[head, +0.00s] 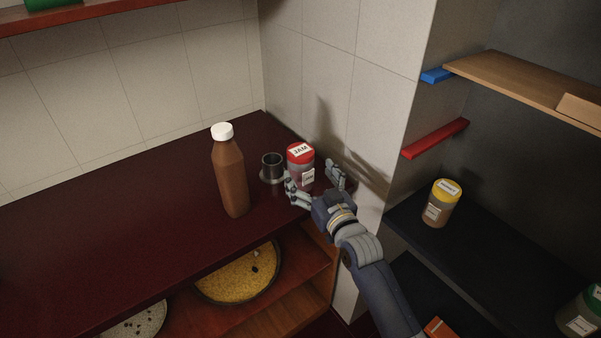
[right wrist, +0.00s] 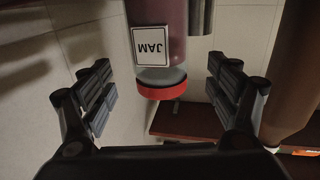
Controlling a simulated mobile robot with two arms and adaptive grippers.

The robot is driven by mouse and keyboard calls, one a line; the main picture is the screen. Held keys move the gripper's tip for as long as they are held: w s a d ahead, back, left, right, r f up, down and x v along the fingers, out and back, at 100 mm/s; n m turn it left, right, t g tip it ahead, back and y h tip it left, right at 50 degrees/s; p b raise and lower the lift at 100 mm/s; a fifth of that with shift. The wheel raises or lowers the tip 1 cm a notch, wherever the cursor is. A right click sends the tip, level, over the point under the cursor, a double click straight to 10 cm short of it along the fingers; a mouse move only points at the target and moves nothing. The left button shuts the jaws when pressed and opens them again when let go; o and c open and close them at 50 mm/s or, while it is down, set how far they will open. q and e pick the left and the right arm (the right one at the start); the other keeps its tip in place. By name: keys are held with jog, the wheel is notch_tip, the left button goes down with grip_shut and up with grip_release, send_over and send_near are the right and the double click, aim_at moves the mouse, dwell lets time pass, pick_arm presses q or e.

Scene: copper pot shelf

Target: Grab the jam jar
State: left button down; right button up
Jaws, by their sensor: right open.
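The jam jar (head: 300,154) stands upright on the dark red counter near the wall corner. It has a red lid and a white label reading JAM. My right gripper (head: 314,182) is open in front of the jar, its two fingers spread to either side. In the right wrist view the jar (right wrist: 160,45) appears upside down, between and beyond the open fingers (right wrist: 165,88), with a gap on both sides. I see no clear contact. The jar's lower part is partly hidden by the gripper in the head view. My left gripper is not in view.
A dark metal cup on a saucer (head: 272,167) stands just left of the jar. A brown bottle with a white cap (head: 230,175) stands farther left. The tiled wall (head: 390,60) is close on the right. A yellow-lidded jar (head: 441,204) stands on the black shelf. The counter's left is clear.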

aim_at(306, 172)
jog(key=shift+w+a+f, duration=0.1)
jog(key=shift+w+a, duration=0.2)
jog(key=shift+w, duration=0.3)
jog(key=b+x, duration=0.3)
jog(key=b, duration=0.1)
jog(key=shift+w+a+f, duration=0.1)
jog(key=shift+w+f, duration=0.05)
jog(key=shift+w, duration=0.2)
jog(key=shift+w+a+b, duration=0.25)
jog(key=shift+w+b, duration=0.05)
jog(key=shift+w, duration=0.25)
jog(key=c, duration=1.3)
jog(key=shift+r, duration=0.3)
jog(key=shift+c, duration=1.4)
